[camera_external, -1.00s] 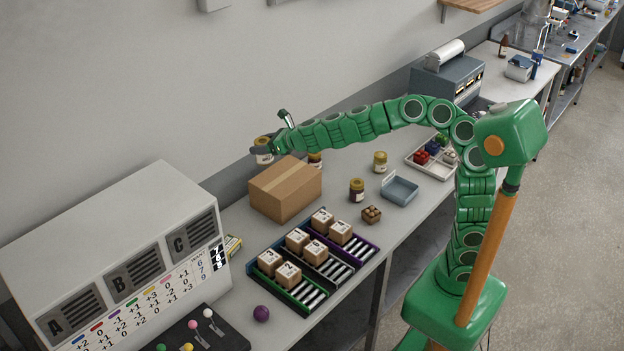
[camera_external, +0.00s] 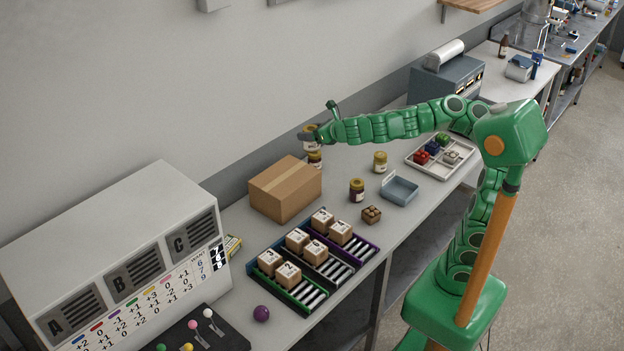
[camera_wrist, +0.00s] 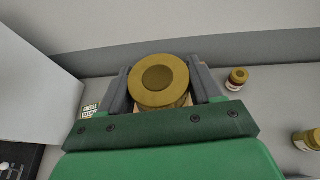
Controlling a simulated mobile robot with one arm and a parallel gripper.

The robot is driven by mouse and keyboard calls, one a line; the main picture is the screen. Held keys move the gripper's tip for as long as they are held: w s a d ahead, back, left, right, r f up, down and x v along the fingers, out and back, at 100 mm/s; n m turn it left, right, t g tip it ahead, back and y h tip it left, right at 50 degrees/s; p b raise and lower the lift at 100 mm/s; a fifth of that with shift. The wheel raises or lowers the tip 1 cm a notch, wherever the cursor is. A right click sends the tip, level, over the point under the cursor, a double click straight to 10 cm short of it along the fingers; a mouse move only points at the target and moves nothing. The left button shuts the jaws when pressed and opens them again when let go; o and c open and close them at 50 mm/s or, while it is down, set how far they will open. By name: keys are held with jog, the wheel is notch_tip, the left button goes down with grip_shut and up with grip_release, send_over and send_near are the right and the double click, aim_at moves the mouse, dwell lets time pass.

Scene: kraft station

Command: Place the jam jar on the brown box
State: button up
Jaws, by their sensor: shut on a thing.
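The held jam jar has a gold lid (camera_wrist: 158,78) in the wrist view, between my two grey fingers. My gripper (camera_external: 309,136) is shut on this jar (camera_external: 311,148) and holds it up near the wall, behind the right end of the brown box in the picture. The brown box (camera_external: 286,187) is closed, taped along its top, and stands on the bench; its top looks bare. In the wrist view my gripper and the jar hide most of what lies below. Another gold-lidded jar (camera_external: 315,161) stands just below the held one in the picture.
Two more jars stand on the bench, a dark one (camera_external: 357,190) and a yellowish one (camera_external: 380,161). A blue-grey tray (camera_external: 399,190), a small brown item (camera_external: 371,214) and a rack of numbered boxes (camera_external: 335,270) are in front. A white lettered machine (camera_external: 115,265) stands at left.

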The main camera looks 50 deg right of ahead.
aim_at(315, 143)
jog(key=shift+s+d+r, duration=0.2)
jog(key=shift+s+d, duration=0.1)
jog(key=shift+s, duration=0.25)
jog(key=shift+s+d, duration=0.15)
jog(key=shift+f, duration=2.4)
jog(key=shift+w+a+f, duration=0.35)
jog(key=shift+w+f, duration=1.85)
jog(key=shift+w, duration=0.15)
jog(key=shift+w+a+f, duration=0.35)
jog(key=shift+w+f, duration=1.8)
jog(key=shift+w, duration=0.15)
jog(key=shift+w+a+f, duration=0.35)
jog(key=shift+w+f, duration=1.85)
jog(key=shift+w, duration=0.15)
jog(key=shift+f, duration=0.1)
jog(key=o, duration=1.6)
